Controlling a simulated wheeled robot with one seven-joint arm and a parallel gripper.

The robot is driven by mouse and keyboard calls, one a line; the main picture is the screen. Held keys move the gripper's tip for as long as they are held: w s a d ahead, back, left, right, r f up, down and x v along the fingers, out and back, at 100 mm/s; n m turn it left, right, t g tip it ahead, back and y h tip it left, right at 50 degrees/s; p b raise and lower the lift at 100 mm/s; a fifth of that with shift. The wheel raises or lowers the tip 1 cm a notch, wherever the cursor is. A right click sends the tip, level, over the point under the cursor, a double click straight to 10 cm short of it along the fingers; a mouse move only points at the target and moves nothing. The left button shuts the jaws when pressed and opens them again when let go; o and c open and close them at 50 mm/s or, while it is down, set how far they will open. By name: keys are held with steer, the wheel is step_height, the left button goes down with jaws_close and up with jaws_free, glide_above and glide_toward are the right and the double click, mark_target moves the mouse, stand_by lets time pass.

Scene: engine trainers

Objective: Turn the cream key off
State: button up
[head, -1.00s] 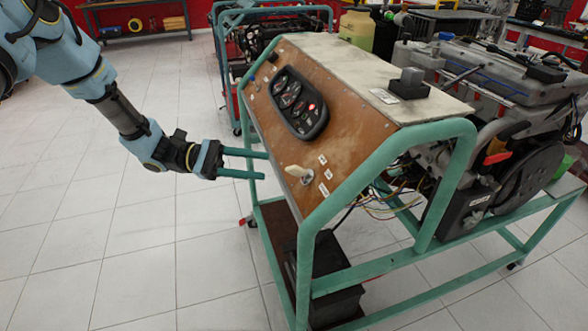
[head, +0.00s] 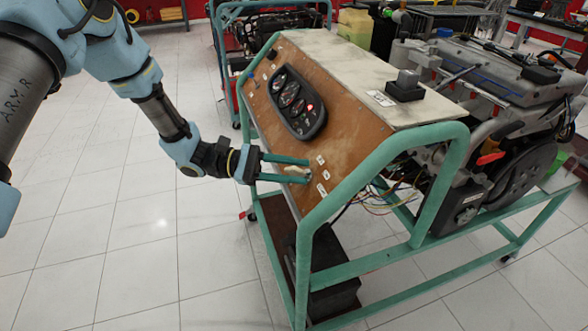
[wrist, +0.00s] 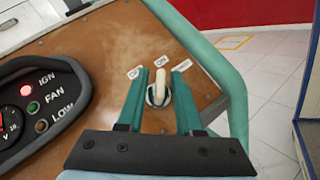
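The cream key (wrist: 158,88) stands out from a round switch on the brown sloping panel (wrist: 105,50). In the wrist view its handle points up toward a small white label that seems to read ON; other labels sit to either side, too small to read surely. My gripper (wrist: 160,73) is open, with one green finger on each side of the key and narrow gaps showing. In the head view my gripper (head: 308,170) reaches the panel from the left, and the key (head: 297,171) is partly hidden between the fingers.
A black gauge cluster (head: 297,102) is on the panel; its red light beside IGN (wrist: 29,89) is lit. The green tube frame (head: 395,150) runs around the panel edge, close to the right of my fingers. The tiled floor to the left is clear.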

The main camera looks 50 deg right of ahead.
jaws_close()
steer(key=shift+n+h, duration=0.3)
steer(key=shift+n, duration=0.1)
steer(key=n+h, duration=0.2)
steer(key=n+t+h, duration=0.1)
steer(key=n+h, duration=0.1)
steer(key=shift+n+t, duration=0.3)
steer(key=shift+n, duration=0.1)
steer(key=shift+n+t+h+p, duration=0.4)
steer(key=shift+n+t+h, duration=0.45)
steer(key=shift+n, duration=0.55)
steer(key=shift+n+t+h+p, duration=0.35)
steer(key=shift+n+t+h, duration=0.5)
steer(key=shift+n, duration=0.85)
steer(key=shift+o, duration=0.9)
jaws_free()
